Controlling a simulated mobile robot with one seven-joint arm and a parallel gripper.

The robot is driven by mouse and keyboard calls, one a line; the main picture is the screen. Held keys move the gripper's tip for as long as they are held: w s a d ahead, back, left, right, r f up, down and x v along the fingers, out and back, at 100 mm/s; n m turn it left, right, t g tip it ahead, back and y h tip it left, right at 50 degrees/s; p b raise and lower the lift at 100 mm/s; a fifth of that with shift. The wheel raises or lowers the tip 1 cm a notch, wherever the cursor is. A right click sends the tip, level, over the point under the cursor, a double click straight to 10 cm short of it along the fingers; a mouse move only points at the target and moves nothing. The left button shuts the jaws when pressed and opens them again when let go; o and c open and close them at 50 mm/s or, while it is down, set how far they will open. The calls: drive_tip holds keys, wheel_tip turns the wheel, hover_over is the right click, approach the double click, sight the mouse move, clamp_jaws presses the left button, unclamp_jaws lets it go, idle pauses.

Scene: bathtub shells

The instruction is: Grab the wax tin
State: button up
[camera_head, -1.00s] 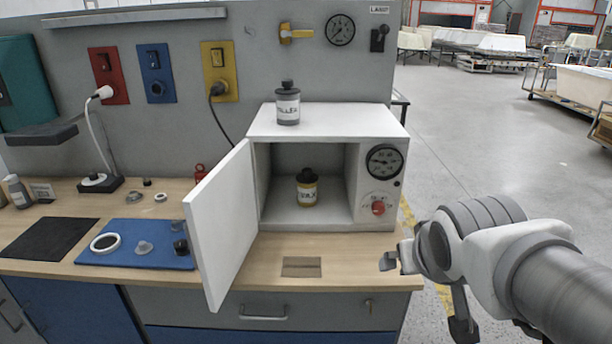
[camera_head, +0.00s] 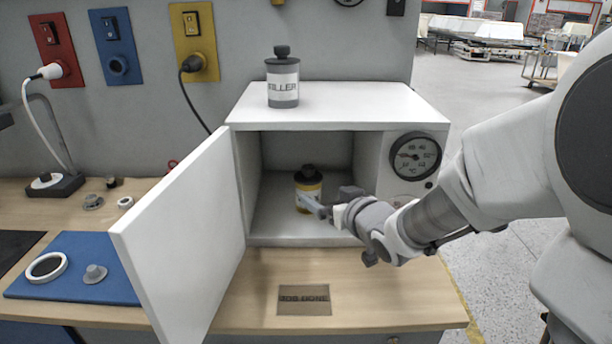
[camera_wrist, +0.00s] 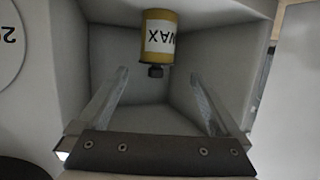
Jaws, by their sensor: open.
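The wax tin (camera_head: 307,188) is yellow with a black lid and a white label, and stands upright inside the open white cabinet (camera_head: 340,108). In the wrist view the wax tin (camera_wrist: 159,36) appears upside down, beyond the fingertips and between their lines. My gripper (camera_head: 331,205) is at the cabinet's opening, in front of the tin, and hides part of its lower right side in the head view. In the wrist view my gripper (camera_wrist: 158,88) has its two fingers spread wide with nothing between them.
The cabinet door (camera_head: 190,235) stands open on the left. A grey filler tin (camera_head: 283,82) stands on the cabinet top. A gauge (camera_head: 415,157) is on the cabinet's right front. A plate marked "JOB DONE" (camera_head: 304,300) lies on the bench. A blue mat (camera_head: 70,270) holds small parts.

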sight(312, 188)
drive_tip(key=b+x, duration=0.1)
drive_tip(key=x, duration=0.8)
drive_tip(key=shift+w+f+b, duration=0.15)
drive_tip(key=shift+b, duration=0.15)
drive_tip(key=shift+d+b+x, duration=0.15)
drive_tip(key=shift+b+x, duration=0.1)
drive_tip(key=shift+x, duration=1.2)
drive_tip(key=shift+d+b+x, duration=0.1)
drive_tip(key=shift+b+x, duration=0.1)
drive_tip(key=shift+x, duration=1.2)
drive_tip(key=shift+w, duration=0.15)
clamp_jaws()
